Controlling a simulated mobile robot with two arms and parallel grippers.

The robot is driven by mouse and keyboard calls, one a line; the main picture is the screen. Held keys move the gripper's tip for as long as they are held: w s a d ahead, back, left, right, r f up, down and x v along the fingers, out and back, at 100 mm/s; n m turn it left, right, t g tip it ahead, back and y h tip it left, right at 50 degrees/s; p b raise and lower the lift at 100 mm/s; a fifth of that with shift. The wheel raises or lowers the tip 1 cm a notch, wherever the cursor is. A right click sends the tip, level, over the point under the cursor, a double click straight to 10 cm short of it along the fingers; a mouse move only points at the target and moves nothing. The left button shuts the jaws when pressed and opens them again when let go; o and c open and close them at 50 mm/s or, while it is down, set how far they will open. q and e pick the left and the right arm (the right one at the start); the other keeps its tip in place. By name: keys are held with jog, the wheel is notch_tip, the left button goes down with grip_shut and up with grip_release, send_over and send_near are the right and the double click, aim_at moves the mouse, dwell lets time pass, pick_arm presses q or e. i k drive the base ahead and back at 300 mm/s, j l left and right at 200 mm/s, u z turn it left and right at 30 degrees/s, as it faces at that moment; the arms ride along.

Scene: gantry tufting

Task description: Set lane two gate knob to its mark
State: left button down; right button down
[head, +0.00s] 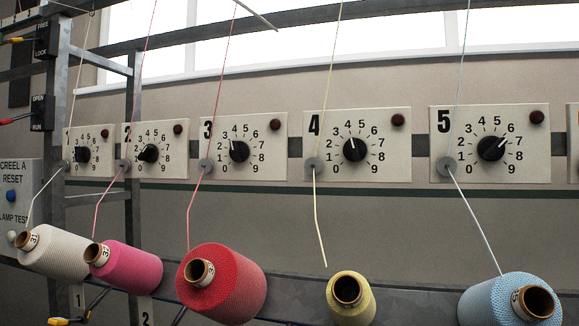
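The lane two gate knob (148,153) is a black round dial on the white plate marked 2 (167,166), left of centre in the head view. A scale of numbers rings it. The knob is small here, and I cannot read its exact setting. I cannot make out a separate mark on its scale. A dark red lamp (178,129) sits at the plate's upper right. A grey round guide (123,166) with a pink thread is at its lower left. Neither of my grippers is in view.
Similar plates carry the lane one knob (82,155), lane three knob (239,151), lane four knob (355,149) and lane five knob (491,148). Yarn cones, including a pink one (135,270) and a red one (235,285), stand in front below. A grey upright (133,130) stands beside plate two.

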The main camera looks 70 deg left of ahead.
aim_at(150, 153)
jog(key=u, duration=2.95)
